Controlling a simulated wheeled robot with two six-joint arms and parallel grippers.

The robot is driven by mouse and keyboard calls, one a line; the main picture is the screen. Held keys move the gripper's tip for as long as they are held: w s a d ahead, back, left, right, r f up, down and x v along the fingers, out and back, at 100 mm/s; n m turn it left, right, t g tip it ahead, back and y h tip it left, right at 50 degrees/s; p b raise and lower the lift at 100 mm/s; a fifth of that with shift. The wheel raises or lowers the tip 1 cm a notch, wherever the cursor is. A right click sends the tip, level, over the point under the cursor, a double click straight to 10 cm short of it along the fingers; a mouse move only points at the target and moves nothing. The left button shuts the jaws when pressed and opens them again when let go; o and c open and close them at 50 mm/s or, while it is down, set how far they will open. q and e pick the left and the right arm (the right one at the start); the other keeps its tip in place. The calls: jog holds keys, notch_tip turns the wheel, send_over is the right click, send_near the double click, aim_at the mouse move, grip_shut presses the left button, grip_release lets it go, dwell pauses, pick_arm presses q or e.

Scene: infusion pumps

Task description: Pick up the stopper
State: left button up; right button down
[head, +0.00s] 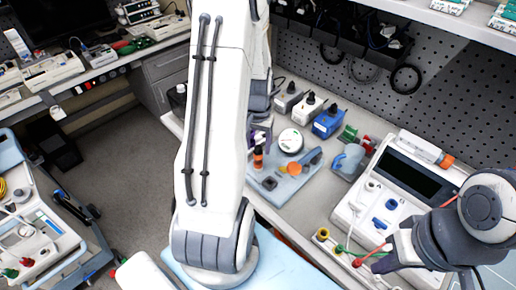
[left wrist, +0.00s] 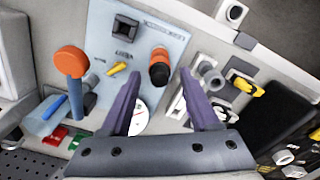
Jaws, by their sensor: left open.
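I cannot tell for sure which piece is the stopper; the likeliest is an upright black-and-orange cylinder (head: 258,158) on a light blue board (head: 284,190). In the left wrist view this cylinder (left wrist: 160,66) stands just beyond the gap between my left fingertips, with no finger closed on it. My left gripper (left wrist: 160,76) is open and empty, its two purple fingers spread. In the head view my left arm hides most of it; a bit of purple shows beside the cylinder. My right gripper (head: 384,262) is at the lower right by the pump; its jaws are unclear.
The board also bears an orange disc (head: 293,169), a black square block (left wrist: 124,28) and a small yellow piece (left wrist: 117,68). A round white gauge (head: 291,140) and a blue box (head: 328,122) stand behind. A white pump (head: 408,172) stands right, by the pegboard (head: 440,90).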

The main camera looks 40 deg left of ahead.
pick_arm(q)
grip_shut()
jog(key=shift+r, duration=0.15)
